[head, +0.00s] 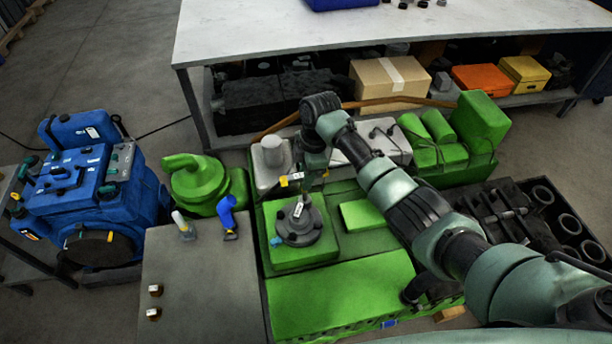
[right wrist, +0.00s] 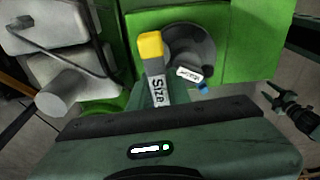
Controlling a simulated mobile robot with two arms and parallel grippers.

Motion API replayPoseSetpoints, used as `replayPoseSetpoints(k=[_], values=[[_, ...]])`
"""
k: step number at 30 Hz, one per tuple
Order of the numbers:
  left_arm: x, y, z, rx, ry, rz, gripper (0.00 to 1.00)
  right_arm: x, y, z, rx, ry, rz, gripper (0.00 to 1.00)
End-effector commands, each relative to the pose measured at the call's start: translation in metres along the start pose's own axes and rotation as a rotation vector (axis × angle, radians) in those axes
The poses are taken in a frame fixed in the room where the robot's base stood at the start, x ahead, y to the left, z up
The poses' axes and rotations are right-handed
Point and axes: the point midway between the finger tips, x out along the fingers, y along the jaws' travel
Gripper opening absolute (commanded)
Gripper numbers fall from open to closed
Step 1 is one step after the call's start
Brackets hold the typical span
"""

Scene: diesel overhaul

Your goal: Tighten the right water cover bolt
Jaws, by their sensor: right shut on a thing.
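The dark round water cover (head: 300,224) sits on a green block of the engine (head: 345,300), with a white label on top. It also shows in the right wrist view (right wrist: 190,48), with a small blue part at its edge. My right gripper (head: 308,176) is above and behind the cover in the head view. It is shut on a tool with a yellow end and a white "Size" label (right wrist: 152,70). The tool's yellow end appears beside the cover in the wrist view; I cannot tell whether they touch. I cannot make out the right bolt clearly. My left gripper is not in view.
A grey table (head: 205,275) at left holds a white-topped tool (head: 184,226), a blue-topped tool (head: 229,216) and two small brown pieces. A blue engine (head: 80,190) stands farther left. A workbench (head: 400,30) with a loaded shelf stands behind.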

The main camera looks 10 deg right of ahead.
Motion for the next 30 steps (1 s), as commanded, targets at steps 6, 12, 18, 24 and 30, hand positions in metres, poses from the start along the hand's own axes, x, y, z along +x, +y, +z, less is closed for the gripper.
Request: replayPoseSetpoints(k=[6, 12, 18, 24, 30], values=[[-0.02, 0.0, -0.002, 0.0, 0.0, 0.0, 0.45, -0.006, -0.001, -0.002, 0.116, 0.002, 0.015, 0.0], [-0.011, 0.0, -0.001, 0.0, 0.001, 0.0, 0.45, 0.002, 0.0, -0.002, 0.448, 0.002, 0.063, 0.0], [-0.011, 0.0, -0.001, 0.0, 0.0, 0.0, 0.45, 0.001, 0.001, -0.002, 0.704, 0.001, 0.101, 0.0], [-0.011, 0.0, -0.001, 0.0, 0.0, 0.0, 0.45, 0.001, 0.001, -0.002, 0.641, 0.001, 0.091, 0.0], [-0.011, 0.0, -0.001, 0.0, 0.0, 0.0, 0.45, 0.001, 0.001, -0.002, 0.64, 0.001, 0.091, 0.0]])
